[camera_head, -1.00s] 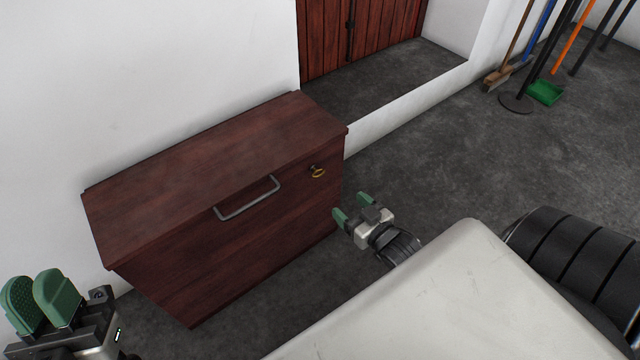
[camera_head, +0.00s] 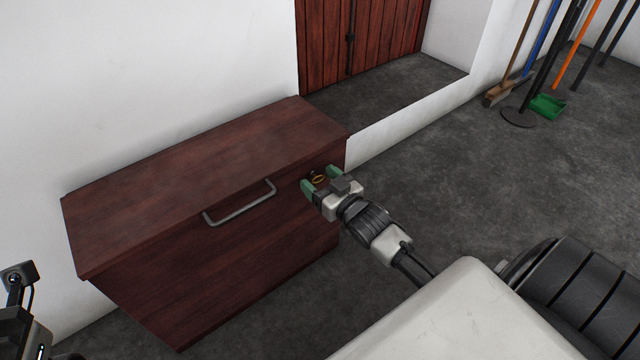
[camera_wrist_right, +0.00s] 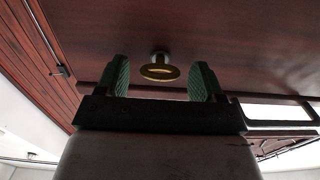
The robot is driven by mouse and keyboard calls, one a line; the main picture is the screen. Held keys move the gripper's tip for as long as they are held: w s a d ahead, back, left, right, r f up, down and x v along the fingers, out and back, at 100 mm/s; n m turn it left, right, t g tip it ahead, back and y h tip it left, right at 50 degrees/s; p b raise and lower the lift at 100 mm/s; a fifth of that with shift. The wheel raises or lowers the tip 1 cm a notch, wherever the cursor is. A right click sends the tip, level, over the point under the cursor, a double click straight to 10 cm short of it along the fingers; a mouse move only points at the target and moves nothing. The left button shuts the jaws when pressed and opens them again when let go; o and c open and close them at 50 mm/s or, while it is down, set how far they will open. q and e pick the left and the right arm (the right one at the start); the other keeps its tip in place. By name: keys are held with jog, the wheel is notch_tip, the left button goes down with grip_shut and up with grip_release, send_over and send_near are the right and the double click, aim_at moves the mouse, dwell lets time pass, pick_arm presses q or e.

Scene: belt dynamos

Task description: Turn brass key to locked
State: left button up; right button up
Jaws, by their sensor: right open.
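The brass key (camera_head: 319,179) sits in the lock at the upper right of the dark red wooden cabinet's front (camera_head: 215,265). In the right wrist view the key's oval brass bow (camera_wrist_right: 159,72) shows with a small round lock (camera_wrist_right: 159,56) behind it. My right gripper (camera_head: 320,179) is open, with its green fingers on either side of the key. In the wrist view a gap shows between the key and each finger. My left arm shows only in part at the lower left edge, and its fingers are out of the picture.
A grey bar handle (camera_head: 240,207) sticks out from the cabinet front, left of the key. The cabinet stands by a white wall (camera_head: 130,80). Brooms and a green dustpan (camera_head: 547,106) stand far off at the upper right. The floor (camera_head: 440,165) right of the cabinet is clear.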

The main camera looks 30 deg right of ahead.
jog(key=shift+w, duration=0.2)
jog(key=shift+c, duration=0.3)
jog(key=c, duration=0.9)
jog(key=shift+o, duration=0.2)
